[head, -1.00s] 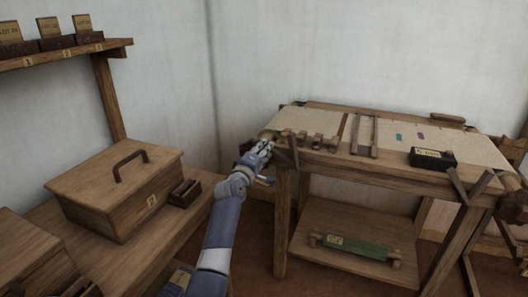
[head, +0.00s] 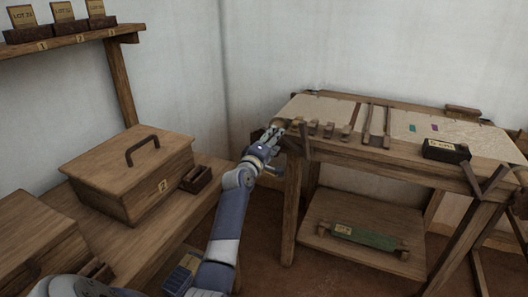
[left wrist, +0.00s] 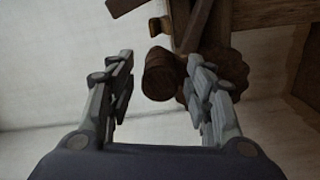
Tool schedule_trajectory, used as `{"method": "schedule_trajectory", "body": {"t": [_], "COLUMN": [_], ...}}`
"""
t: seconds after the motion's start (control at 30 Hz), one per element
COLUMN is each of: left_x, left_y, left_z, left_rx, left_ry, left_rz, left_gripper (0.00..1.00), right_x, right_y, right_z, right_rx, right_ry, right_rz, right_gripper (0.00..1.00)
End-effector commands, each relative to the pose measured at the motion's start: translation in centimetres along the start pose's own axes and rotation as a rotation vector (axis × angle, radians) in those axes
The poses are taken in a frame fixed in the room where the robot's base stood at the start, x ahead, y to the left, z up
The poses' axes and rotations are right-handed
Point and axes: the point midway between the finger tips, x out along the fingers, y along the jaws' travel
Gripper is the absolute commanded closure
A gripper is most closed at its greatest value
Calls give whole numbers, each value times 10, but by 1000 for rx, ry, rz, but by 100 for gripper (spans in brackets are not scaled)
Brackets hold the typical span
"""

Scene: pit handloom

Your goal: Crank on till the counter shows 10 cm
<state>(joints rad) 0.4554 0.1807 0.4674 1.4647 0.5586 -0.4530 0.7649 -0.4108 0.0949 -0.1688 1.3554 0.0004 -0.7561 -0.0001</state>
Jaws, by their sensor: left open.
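The handloom (head: 340,153) stands at the right with pale cloth stretched over its top. A small black box with a pale label, seemingly the counter (head: 447,151), sits on its front edge; I cannot read its figures. My left gripper (head: 274,137) is at the loom's left end. In the left wrist view, the left gripper (left wrist: 162,75) is open, with a dark wooden knob, seemingly the crank handle (left wrist: 159,78), between its fingers. I see no clear grip on it. A round, ridged wooden part (left wrist: 228,68) shows behind the right finger. My right gripper is out of view.
A lidded wooden chest (head: 130,180) stands on the bench at left. A shelf (head: 75,40) with labelled blocks is above it. A green roll (head: 362,238) lies on the loom's lower shelf (head: 320,205). Floor shows between bench and loom.

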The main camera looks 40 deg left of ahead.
Motion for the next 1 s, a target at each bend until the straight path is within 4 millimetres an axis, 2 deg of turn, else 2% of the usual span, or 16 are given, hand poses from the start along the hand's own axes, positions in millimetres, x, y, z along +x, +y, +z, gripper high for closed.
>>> {"method": "schedule_trajectory", "body": {"t": [0.4, 0.6, 0.8, 1.0], "left_x": [-68, -94, -104, -105], "left_y": [-2, -2, -2, -2], "left_z": [0, 0, -1, -1], "left_rx": [2, 0, 0, 0], "left_ry": [1, 1, 1, 1], "left_rz": [-2, -3, -2, -3], "left_gripper": [52, 52, 52, 52], "right_x": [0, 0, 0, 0], "right_y": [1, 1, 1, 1], "right_z": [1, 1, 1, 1], "right_rx": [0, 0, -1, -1], "right_ry": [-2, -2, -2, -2], "right_rz": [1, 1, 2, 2], "right_gripper": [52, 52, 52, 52]}}
